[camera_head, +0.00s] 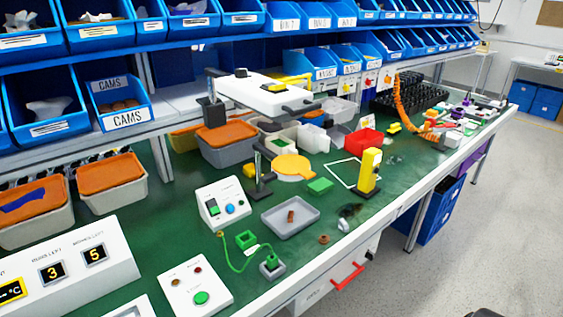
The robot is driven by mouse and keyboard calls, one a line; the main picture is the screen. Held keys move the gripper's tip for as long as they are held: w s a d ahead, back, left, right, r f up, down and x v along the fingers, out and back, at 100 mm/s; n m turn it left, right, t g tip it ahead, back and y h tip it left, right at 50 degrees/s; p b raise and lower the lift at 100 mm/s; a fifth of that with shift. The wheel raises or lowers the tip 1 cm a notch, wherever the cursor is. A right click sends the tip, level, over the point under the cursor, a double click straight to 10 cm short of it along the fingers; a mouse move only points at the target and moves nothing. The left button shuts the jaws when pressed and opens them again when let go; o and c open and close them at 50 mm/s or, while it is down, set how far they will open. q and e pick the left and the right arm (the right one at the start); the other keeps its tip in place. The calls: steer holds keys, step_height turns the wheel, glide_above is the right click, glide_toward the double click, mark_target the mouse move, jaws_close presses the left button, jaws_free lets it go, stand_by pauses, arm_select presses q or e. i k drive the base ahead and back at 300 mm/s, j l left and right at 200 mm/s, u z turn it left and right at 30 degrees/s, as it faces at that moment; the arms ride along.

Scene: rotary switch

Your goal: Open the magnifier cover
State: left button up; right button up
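A round orange-yellow disc (293,167) stands out to the right of a small black stand (260,175) in the middle of the green bench. It looks like the magnifier with its cover over the lens, though the lens itself is not visible. A larger white panel on a black post (262,94) hangs behind and above it. I cannot tell whether that panel is also part of a magnifier. Neither of my grippers shows in this view.
A white switch box (223,203) and grey tray (290,216) stand in front of the disc. A yellow upright block (369,170) is to the right. Bins (226,143) crowd the back.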

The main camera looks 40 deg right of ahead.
mark_target(290, 164)
steer(key=z, duration=1.3)
steer(key=l, duration=0.35)
